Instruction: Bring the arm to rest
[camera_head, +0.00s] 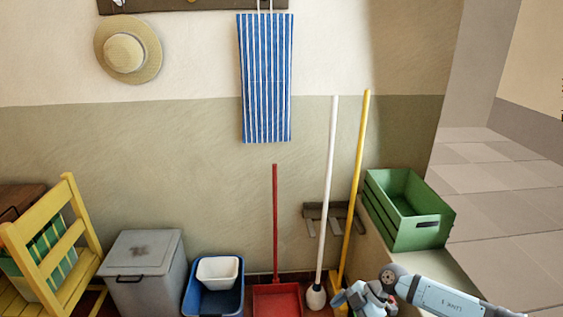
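My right arm (440,297) comes in from the lower right corner and reaches left. Its gripper (358,300) is at the bottom edge, in front of the foot of the yellow-handled broom (353,200) and to the right of the white plunger-like head (316,297). The picture edge cuts off part of the gripper, and I cannot tell whether its fingers are open or shut. I see nothing clearly held in it. My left arm and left gripper are not in view.
A green crate (385,205) sits on a ledge above my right arm. A red dustpan (277,300), blue bin (232,301), grey lidded box (142,285) and yellow chair (75,235) line the wall. A straw hat (124,48) and striped cloth (265,80) hang above.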

